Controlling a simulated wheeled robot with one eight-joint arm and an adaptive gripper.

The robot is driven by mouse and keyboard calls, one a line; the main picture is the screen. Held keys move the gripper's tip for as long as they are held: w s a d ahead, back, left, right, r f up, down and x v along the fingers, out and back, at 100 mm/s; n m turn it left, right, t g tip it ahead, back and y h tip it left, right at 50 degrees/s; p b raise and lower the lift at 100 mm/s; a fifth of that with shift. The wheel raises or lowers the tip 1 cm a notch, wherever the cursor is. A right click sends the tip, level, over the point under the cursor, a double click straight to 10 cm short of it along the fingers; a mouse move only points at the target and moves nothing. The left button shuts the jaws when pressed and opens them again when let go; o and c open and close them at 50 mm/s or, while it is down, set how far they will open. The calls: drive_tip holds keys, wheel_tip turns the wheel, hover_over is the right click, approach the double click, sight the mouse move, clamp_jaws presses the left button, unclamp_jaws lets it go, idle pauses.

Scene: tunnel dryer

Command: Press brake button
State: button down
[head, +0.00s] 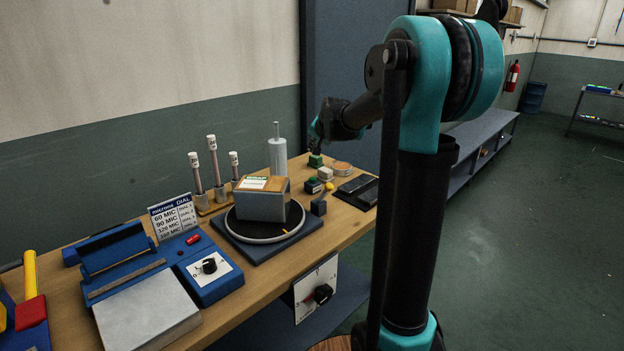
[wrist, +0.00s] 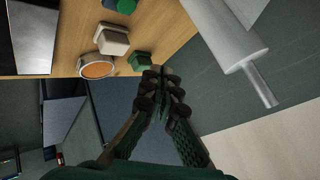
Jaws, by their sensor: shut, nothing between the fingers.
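Several small push-button boxes stand at the far end of the wooden bench. One has a green top (head: 315,160) and is right by my gripper; it also shows in the wrist view (wrist: 141,61). A beige one (head: 325,174) and another with a green top (head: 313,186) stand nearer. I cannot read any label that tells which is the brake button. My gripper (head: 316,142) is shut and empty, pointing down above the far green button. In the wrist view the closed fingertips (wrist: 164,76) lie just beside that button; I cannot tell whether they touch.
An orange-topped round dish (head: 343,167) and a black flat tray (head: 357,191) stand close to the buttons. A grey cylinder (head: 277,150) stands behind, near the wall. A round turntable (head: 250,228) carries a grey block (head: 262,201). A blue dial box (head: 208,268) is nearer.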

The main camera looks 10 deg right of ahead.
sight(313, 179)
drive_tip(key=shift+f, duration=4.4)
drive_tip(key=shift+f, duration=0.4)
drive_tip(key=shift+f, duration=0.55)
drive_tip(key=shift+r, duration=1)
drive_tip(key=shift+r, duration=2.5)
